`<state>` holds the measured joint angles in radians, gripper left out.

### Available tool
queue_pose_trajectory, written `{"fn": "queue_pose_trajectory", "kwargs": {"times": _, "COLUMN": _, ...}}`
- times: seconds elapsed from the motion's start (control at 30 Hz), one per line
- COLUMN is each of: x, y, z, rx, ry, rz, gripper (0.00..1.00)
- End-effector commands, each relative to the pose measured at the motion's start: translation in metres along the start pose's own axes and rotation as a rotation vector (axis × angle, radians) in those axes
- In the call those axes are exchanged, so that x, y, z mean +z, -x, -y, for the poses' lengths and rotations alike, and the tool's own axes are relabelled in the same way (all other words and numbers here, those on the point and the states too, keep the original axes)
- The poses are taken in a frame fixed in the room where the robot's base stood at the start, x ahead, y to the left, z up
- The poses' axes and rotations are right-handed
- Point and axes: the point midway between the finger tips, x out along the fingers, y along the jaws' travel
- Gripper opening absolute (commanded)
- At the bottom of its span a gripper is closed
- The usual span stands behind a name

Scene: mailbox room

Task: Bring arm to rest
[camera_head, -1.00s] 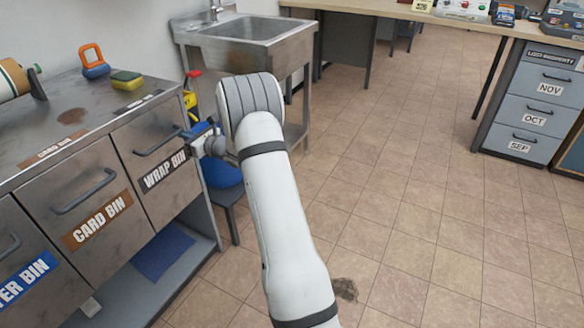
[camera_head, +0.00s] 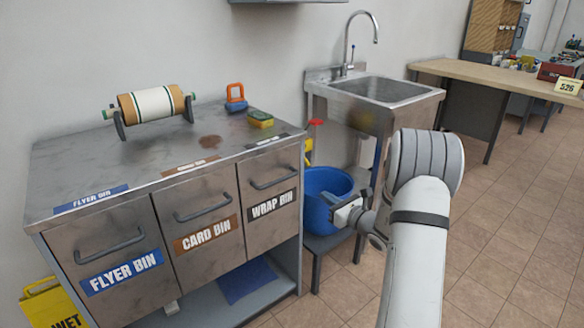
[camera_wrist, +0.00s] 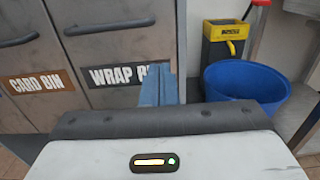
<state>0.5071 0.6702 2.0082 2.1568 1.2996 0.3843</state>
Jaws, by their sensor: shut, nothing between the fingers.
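My arm reaches up from the lower right in the head view and bends down toward the bins. My gripper (camera_head: 342,214) is at its end, left of the forearm, in front of the blue bucket (camera_head: 322,190). In the wrist view my gripper (camera_wrist: 158,84) shows its fingers together and empty, pointing between the bin front labelled WRAP BIN (camera_wrist: 105,76) and the blue bucket (camera_wrist: 246,84). It appears to hold nothing and is apart from the cabinet.
A metal cabinet (camera_head: 110,165) with FLYER, CARD and WRAP bins stands left, bearing a paper roll (camera_head: 155,104), an orange padlock-shaped item (camera_head: 236,95) and a sponge (camera_head: 260,119). Tiled floor (camera_head: 520,210) at right is clear.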

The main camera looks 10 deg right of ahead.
Motion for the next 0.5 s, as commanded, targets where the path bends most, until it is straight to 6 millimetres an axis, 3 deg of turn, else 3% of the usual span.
{"fn": "queue_pose_trajectory", "kwargs": {"times": 0.07, "x": 0.005, "y": 0.0, "z": -0.004, "rx": 0.011, "ry": 0.008, "rz": -0.003, "gripper": 0.0}}
{"fn": "queue_pose_trajectory", "kwargs": {"times": 0.17, "x": 0.026, "y": -0.004, "z": -0.025, "rx": 0.079, "ry": 0.055, "rz": -0.023, "gripper": 0.0}}
{"fn": "queue_pose_trajectory", "kwargs": {"times": 0.27, "x": 0.065, "y": -0.005, "z": -0.071, "rx": 0.22, "ry": 0.159, "rz": -0.065, "gripper": 0.0}}
{"fn": "queue_pose_trajectory", "kwargs": {"times": 0.33, "x": 0.097, "y": 0.001, "z": -0.114, "rx": 0.356, "ry": 0.268, "rz": -0.107, "gripper": 0.0}}
{"fn": "queue_pose_trajectory", "kwargs": {"times": 0.5, "x": 0.159, "y": 0.039, "z": -0.214, "rx": 0.708, "ry": 0.594, "rz": -0.209, "gripper": 0.0}}
